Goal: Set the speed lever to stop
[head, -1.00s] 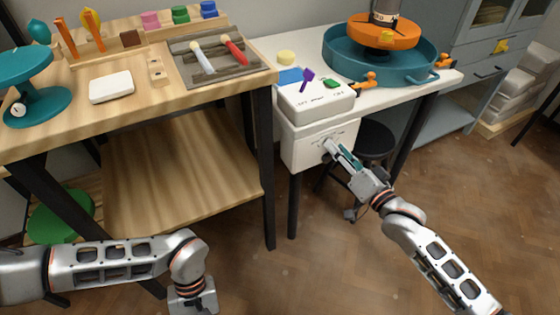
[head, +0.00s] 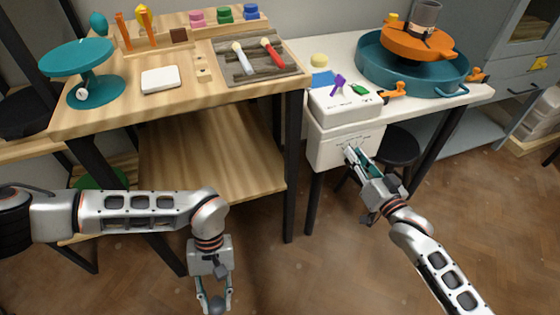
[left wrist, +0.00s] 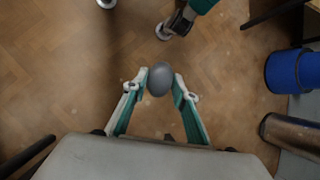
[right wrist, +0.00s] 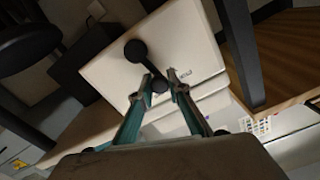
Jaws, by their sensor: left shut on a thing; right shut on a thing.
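The speed lever (right wrist: 149,68) is a dark bar on the front of a white box (right wrist: 170,45), with a round hub at one end and a small knob at the other. My right gripper (right wrist: 161,84) is shut on the knob end. In the head view, my right gripper (head: 350,152) is against the front of the white box (head: 330,150) below the table top and hides most of the lever. My left gripper (head: 215,305) is low over the floor, away from the box. In the left wrist view it is shut on a smooth grey rounded object (left wrist: 160,78).
On the box top (head: 345,105) are a purple switch (head: 338,84) and a green one (head: 360,89). A teal basin (head: 400,75) with an orange wheel stands behind. A wooden bench (head: 130,105) is left. A black stool (head: 400,145) is close to my right gripper.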

